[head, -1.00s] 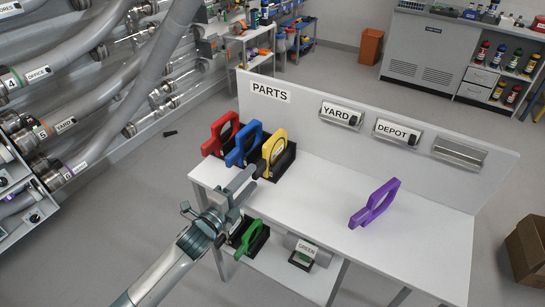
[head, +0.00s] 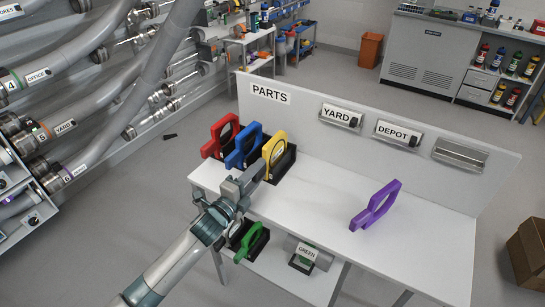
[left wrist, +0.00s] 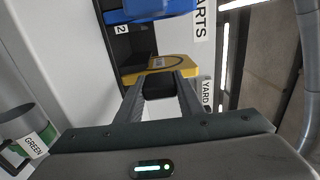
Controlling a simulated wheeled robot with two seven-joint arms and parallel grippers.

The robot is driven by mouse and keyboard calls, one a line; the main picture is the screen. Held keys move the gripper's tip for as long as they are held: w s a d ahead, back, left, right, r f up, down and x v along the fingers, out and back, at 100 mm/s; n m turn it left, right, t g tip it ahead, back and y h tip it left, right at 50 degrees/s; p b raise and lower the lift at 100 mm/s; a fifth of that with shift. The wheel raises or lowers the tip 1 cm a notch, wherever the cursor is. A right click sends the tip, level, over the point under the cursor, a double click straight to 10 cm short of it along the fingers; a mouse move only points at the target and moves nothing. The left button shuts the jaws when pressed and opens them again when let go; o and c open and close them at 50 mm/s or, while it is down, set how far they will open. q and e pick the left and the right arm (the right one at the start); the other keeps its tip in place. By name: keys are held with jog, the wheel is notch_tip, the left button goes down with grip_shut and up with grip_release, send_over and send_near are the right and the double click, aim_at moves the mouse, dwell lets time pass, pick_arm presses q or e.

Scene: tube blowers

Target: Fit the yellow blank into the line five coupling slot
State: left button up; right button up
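The yellow blank (head: 274,148) stands upright in a black holder at the right end of the row on the table, and also shows in the left wrist view (left wrist: 160,68). My left gripper (head: 256,173) is at its near side. In the left wrist view, the left gripper's fingers (left wrist: 160,92) are apart, either side of the blank's black grip; firm contact cannot be made out. The line five coupling (head: 36,136), beside the YARD tag, is on the pipe rack at the left. Its slot is too small to make out. My right gripper is not in view.
Red (head: 220,137) and blue (head: 243,146) blanks stand left of the yellow one. A purple blank (head: 375,206) is on the table's right part. A green blank (head: 252,243) is on the lower shelf. An upright PARTS panel (head: 300,112) backs the table.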

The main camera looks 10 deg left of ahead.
pick_arm(q)
jog(key=c, duration=0.4)
jog(key=shift+r+p, duration=0.65)
jog(key=shift+r, duration=0.05)
dwell(0.4)
jog(key=shift+p+v, duration=0.6)
jog(key=shift+v, duration=1.05)
dwell(0.5)
jog(key=p+v, duration=0.2)
jog(key=v, duration=0.5)
jog(key=shift+s, duration=0.35)
dwell(0.5)
jog(key=shift+s+a, duration=0.1)
jog(key=shift+a, duration=0.1)
jog(key=shift+p+v, duration=0.45)
jog(key=shift+v, duration=2.4)
